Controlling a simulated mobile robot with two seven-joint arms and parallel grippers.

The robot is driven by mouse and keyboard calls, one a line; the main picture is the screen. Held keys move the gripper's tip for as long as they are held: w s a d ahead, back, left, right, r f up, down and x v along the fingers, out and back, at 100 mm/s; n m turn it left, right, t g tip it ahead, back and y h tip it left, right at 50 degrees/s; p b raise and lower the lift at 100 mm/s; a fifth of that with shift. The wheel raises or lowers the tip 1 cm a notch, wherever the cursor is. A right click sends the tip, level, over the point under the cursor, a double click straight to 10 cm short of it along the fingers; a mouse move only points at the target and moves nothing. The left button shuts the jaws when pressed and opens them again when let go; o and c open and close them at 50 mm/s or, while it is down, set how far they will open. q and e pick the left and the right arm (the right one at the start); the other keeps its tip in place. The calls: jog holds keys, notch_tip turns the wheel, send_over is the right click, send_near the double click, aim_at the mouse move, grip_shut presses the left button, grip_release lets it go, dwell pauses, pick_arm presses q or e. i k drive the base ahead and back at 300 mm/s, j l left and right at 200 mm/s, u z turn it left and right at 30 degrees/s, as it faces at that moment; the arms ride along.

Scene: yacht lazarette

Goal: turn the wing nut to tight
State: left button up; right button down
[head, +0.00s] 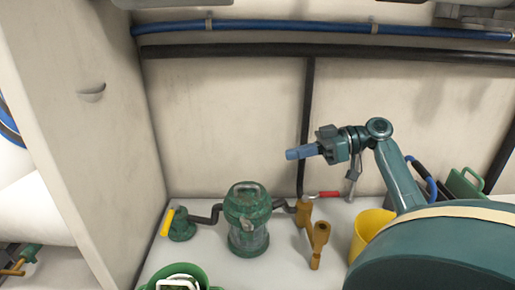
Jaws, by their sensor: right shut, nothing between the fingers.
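A green strainer-like canister (247,220) with a clear lower body stands upright on the pale floor, left of centre. A small greyish piece (247,187) on its lid looks like the wing nut; it is too small to tell how far it is turned. My right gripper (291,154) comes in from the right, its blue fingers pointing left and closed together with nothing between them. It is up in front of the back wall, above and right of the canister, apart from it. My left gripper is not in view.
A green valve (181,226) with a yellow handle is left of the canister. Right of it are brown fittings (320,240), a red-handled piece (328,194) and a yellow bucket (366,235). A green bucket (197,273) is at the front. Pipes run along the wall.

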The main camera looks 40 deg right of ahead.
aim_at(247, 224)
jog(key=k, duration=1)
